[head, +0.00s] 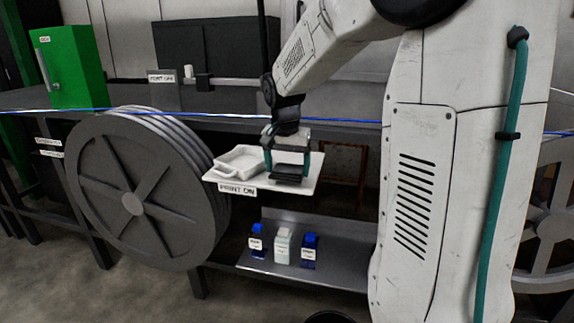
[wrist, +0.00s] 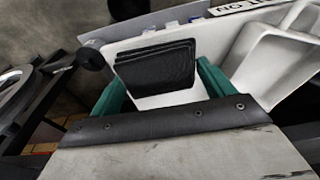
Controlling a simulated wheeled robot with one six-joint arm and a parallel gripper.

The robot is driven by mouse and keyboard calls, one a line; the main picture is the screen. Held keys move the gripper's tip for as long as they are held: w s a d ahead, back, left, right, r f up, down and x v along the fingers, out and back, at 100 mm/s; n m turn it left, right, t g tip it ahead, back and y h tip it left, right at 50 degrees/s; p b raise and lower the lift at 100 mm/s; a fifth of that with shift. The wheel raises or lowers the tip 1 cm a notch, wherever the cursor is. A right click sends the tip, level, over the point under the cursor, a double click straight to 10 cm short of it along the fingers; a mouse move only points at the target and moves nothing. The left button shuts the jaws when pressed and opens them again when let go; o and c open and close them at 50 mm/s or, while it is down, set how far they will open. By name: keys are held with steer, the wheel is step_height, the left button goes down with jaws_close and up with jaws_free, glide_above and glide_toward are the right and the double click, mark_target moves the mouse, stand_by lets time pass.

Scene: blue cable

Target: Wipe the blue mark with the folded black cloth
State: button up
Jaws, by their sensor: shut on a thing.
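My gripper (head: 288,155) has teal fingers and is shut on the folded black cloth (head: 288,172). The cloth also shows in the wrist view (wrist: 155,68) as a stack of dark layers between the fingers. It is over the white board (head: 305,183), to the right of a shallow white tray (head: 240,163). I cannot tell whether the cloth touches the board. I cannot make out a blue mark on the board in either view; the cloth and gripper hide part of its surface.
A blue cable (head: 345,121) runs across behind my gripper. A large grey spool (head: 130,200) stands at the left. Several bottles (head: 283,245) stand on the lower metal shelf (head: 340,272). A green box (head: 70,65) is on the dark bench at the back left.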

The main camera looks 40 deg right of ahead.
mark_target(291, 164)
steer(key=shift+f, duration=1)
stand_by(0.3)
steer(key=shift+w+d, duration=1.15)
steer(key=shift+d, duration=0.35)
steer(key=shift+w+d, duration=1.15)
steer(key=shift+d, duration=0.3)
steer(key=shift+s+a+r, duration=0.1)
steer(key=shift+s+a, duration=1.05)
steer(key=shift+a, duration=0.3)
steer(key=shift+s+a+f, duration=0.2)
steer(key=shift+s+a, duration=1)
steer(key=shift+a, duration=0.3)
steer(key=shift+r, duration=3.05)
steer(key=shift+r, duration=0.1)
